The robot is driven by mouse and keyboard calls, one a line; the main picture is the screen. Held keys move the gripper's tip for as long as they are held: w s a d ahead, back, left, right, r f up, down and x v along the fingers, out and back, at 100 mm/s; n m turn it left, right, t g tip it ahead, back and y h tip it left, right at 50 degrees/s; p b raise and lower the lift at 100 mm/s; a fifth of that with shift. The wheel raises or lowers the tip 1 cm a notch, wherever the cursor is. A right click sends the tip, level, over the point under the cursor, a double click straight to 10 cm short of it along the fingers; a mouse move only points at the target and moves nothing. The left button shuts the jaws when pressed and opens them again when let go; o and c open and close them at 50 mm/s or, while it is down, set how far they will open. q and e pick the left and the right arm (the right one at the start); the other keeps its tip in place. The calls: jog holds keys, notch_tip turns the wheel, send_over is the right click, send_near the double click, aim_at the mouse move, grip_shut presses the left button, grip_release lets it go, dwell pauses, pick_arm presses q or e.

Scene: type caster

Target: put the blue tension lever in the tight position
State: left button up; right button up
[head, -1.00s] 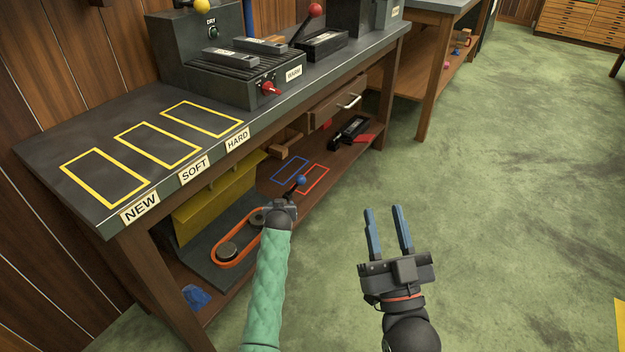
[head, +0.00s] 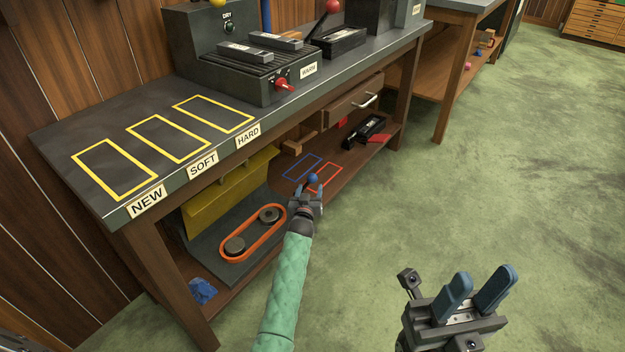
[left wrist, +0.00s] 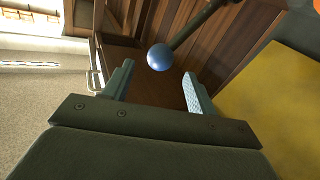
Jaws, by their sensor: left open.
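The blue ball knob (head: 313,177) of the tension lever shows just beyond my left gripper (head: 310,190) in the head view. In the left wrist view the knob (left wrist: 159,57) sits between or just past the fingertips of my open left gripper (left wrist: 156,75), with a gap on both sides. The lever's dark rod (left wrist: 200,25) runs from the knob to the upper right; in the head view my gripper hides it. An orange belt (head: 223,252) loops around two grey pulleys on the lower shelf. My right gripper (head: 482,290) is open and empty over the floor.
Blue (head: 302,167) and red (head: 324,177) outlines mark the lower shelf behind the knob. A yellow panel (head: 215,197) hangs above the belt. The workbench top (head: 90,125) overhangs the shelf. The green floor (head: 480,190) to the right is clear.

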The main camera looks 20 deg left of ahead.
aim_at(311, 182)
pick_arm(q)
jog(key=shift+w+a+b, duration=0.15)
jog(key=shift+w+b, duration=0.15)
jog(key=shift+w, duration=0.85)
jog(key=shift+w+a+b, duration=0.2)
jog(key=shift+w+b, duration=0.1)
jog(key=shift+w, duration=0.8)
jog(key=shift+w+a+b, duration=0.15)
jog(key=shift+w+b, duration=0.15)
jog(key=shift+w, duration=0.85)
jog(key=shift+f, duration=0.1)
grip_shut()
